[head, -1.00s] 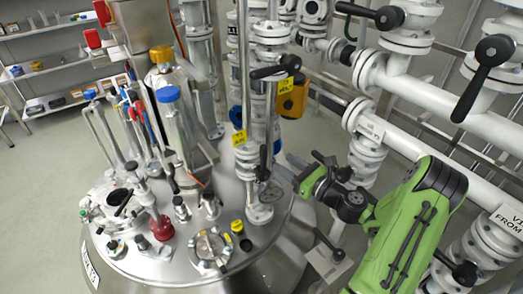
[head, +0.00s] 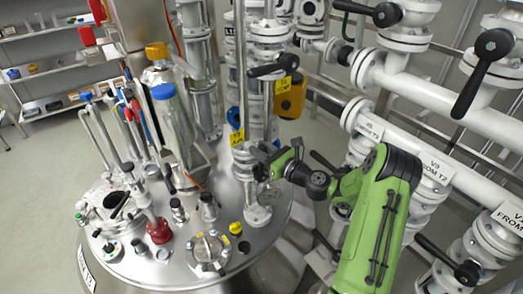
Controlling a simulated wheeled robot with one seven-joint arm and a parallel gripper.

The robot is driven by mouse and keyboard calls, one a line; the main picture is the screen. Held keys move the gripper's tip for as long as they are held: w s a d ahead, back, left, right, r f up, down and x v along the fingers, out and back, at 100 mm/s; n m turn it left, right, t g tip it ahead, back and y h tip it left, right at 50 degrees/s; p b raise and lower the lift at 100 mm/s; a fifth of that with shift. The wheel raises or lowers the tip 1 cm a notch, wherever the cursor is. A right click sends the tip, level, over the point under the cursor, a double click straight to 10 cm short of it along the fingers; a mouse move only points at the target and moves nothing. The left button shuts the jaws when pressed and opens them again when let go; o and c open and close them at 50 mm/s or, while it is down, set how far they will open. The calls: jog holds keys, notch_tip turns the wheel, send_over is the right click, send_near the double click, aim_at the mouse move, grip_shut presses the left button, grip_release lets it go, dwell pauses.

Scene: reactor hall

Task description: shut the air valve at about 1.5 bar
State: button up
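My green arm reaches in from the lower right, and my gripper (head: 266,170) is at the slim white flanged pipe on the right side of the steel reactor lid (head: 180,268). A small valve with a black upright lever sits at this spot, and now my gripper largely covers it. I cannot tell whether the fingers touch the lever or how far they are apart. A yellow tag (head: 237,138) hangs just left of the valve; its print is too small to read surely. No pressure reading is legible.
White flanged pipes with black levers (head: 486,70) fill the right side. Several small fittings crowd the lid.

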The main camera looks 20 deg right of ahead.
grip_shut()
jog(key=shift+d, duration=0.1)
